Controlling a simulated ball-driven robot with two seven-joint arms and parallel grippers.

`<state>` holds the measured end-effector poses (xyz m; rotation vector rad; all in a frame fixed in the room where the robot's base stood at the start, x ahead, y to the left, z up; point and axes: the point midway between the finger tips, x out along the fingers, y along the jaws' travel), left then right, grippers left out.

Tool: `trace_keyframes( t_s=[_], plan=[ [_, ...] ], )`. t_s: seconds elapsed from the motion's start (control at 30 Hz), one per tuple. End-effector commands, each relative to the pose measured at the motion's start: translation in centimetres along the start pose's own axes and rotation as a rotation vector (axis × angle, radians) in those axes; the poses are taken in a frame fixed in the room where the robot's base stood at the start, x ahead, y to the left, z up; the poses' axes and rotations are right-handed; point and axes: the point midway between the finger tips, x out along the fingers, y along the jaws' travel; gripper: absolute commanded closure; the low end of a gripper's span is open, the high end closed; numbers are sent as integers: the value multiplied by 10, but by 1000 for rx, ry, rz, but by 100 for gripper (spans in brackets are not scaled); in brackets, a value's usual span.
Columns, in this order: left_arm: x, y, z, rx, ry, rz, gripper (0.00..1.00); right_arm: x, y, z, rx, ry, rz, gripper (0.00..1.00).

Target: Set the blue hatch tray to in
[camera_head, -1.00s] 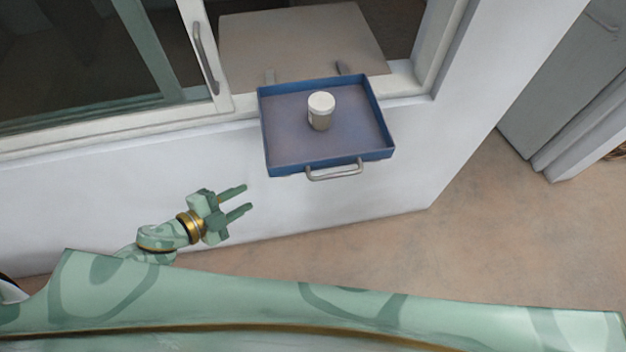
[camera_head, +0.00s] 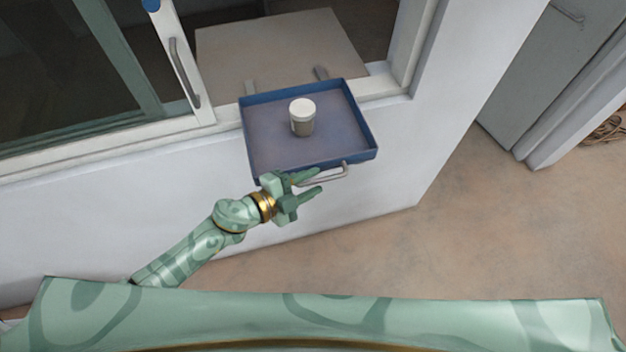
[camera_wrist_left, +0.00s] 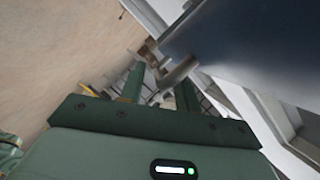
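The blue hatch tray (camera_head: 262,158) sticks out from the window opening in the white wall, with a white-lidded cup (camera_head: 303,118) standing on it. A grey bar handle (camera_head: 335,174) is on its front edge. My left gripper (camera_head: 320,182) is open at the left part of this handle, its fingers pointing right. In the left wrist view the handle (camera_wrist_left: 178,74) shows between or just beyond the two parted fingers (camera_wrist_left: 160,88), and the tray's dark underside or side (camera_wrist_left: 250,50) fills the upper right. Whether the fingers touch the handle I cannot tell. My right gripper is not in view.
A sliding window with a vertical grey handle (camera_head: 184,72) is left of the tray. A beige board (camera_head: 280,50) lies inside the opening behind the tray. A grey door (camera_head: 530,80) stands at the right. The floor (camera_head: 480,240) in front is clear.

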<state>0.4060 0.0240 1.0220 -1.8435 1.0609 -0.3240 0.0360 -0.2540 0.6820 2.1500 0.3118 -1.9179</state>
Motion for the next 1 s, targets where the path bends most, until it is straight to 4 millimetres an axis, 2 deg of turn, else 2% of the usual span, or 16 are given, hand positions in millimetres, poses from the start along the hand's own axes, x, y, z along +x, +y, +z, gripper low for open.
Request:
trace_keyframes(
  t_s=[0.13, 0.4, 0.5, 0.53, 0.8, 1.0],
  plan=[
    [10, 0, 0, 0, 1, 0, 67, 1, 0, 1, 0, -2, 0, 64],
    [11, 0, 0, 0, 0, 1, 67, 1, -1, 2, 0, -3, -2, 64],
    [11, 0, 0, 0, 0, 1, 95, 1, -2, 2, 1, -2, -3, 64],
    [11, 0, 0, 0, 0, 1, 100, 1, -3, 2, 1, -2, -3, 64],
    [12, -1, 2, 0, 0, 1, 100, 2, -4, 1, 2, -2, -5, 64],
    [19, -13, 20, 3, -1, 1, 100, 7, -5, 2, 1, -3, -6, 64]
  ],
)
